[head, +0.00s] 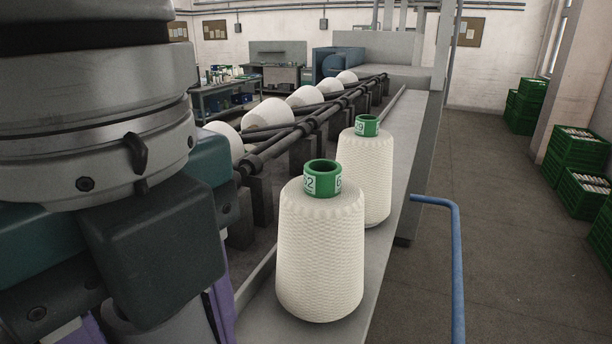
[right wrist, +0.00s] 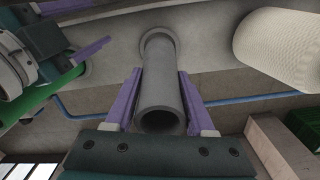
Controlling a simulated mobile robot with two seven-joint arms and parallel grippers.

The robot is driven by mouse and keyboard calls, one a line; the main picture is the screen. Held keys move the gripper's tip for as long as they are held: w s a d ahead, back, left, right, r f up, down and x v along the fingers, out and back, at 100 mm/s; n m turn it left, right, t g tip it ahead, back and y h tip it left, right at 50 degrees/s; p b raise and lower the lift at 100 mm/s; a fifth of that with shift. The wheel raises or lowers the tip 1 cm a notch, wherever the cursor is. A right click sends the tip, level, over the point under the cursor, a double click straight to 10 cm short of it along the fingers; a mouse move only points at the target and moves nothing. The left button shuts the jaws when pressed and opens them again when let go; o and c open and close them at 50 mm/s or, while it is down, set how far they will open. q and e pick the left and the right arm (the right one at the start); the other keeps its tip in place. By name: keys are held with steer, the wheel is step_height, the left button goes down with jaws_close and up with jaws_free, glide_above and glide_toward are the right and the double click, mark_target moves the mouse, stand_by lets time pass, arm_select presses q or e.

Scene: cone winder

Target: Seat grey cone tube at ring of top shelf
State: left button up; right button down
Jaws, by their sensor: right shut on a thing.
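In the right wrist view my right gripper (right wrist: 160,105) is shut on the grey cone tube (right wrist: 159,85), one purple finger on each side. The tube's open end faces the camera. Its far end meets a round grey ring (right wrist: 158,36) on the top shelf (right wrist: 115,55); I cannot tell how deep it sits. At the left of that view my left gripper (right wrist: 98,25) shows two spread purple fingers with nothing seen between them.
A green tube (right wrist: 40,95) stands close beside my left gripper. Two white yarn cones (head: 320,255) (head: 366,170) with green tube tops stand along the shelf. A blue rail (head: 456,260) runs outside it. Winder bars (head: 300,130) lie left; green crates (head: 575,150) stand far right.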

arm_select(q)
steer(key=shift+a+f+b, duration=0.1)
steer(key=shift+f+b, duration=0.75)
steer(key=shift+f, duration=0.1)
arm_select(e)
steer(key=shift+f, duration=1.4)
steer(key=shift+c, duration=0.9)
jaws_free()
step_height(320, 180, up, 10)
steer(key=p, duration=0.9)
steer(key=shift+r, duration=0.1)
arm_select(q)
step_height(320, 180, up, 9)
arm_select(e)
steer(key=shift+s, duration=0.1)
